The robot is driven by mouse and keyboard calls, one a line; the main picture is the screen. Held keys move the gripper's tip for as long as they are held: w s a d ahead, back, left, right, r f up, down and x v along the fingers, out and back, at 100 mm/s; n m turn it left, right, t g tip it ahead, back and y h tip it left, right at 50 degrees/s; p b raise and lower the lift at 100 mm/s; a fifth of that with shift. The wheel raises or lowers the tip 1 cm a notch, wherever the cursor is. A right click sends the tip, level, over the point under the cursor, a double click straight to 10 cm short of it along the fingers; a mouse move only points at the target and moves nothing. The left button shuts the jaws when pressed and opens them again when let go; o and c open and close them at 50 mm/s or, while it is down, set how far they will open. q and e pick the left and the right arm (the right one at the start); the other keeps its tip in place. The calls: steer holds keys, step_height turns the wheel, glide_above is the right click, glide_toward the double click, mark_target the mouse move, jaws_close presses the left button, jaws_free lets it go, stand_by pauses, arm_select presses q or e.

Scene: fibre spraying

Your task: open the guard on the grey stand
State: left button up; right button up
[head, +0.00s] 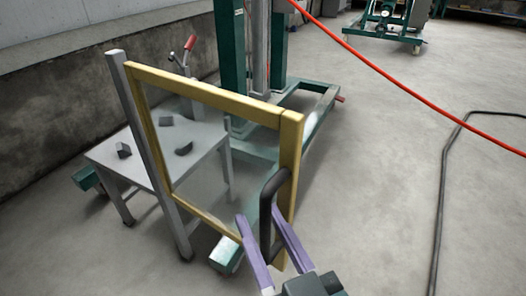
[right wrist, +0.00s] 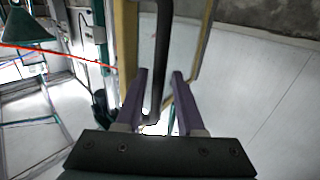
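The guard (head: 286,165) is a yellow frame around a clear pane, hinged on a grey post (head: 150,150) at its left. It stands across the front of the grey stand (head: 107,152). A black handle (head: 266,215) is on its right upright; it also shows in the right wrist view (right wrist: 163,60). My right gripper (head: 256,217) is open, with its purple fingers on either side of the handle's lower part. In the right wrist view, the fingers (right wrist: 160,72) are apart with the handle between them, nearer the left finger. Contact is not clear. My left gripper is not in view.
A green column with a base frame (head: 318,112) stands behind the guard. A red hose (head: 420,98) crosses the upper right, and a black cable (head: 441,190) lies on the floor. The floor at right is otherwise clear. A concrete wall (head: 60,110) runs behind at left.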

steer(key=shift+o, duration=0.5)
steer(key=shift+d, duration=0.1)
steer(key=shift+s, duration=0.1)
steer(key=shift+s+d+r, duration=0.1)
steer(key=shift+s, duration=0.15)
steer(key=p+v, duration=0.3)
steer(key=v, duration=0.6)
steer(key=shift+s, duration=0.15)
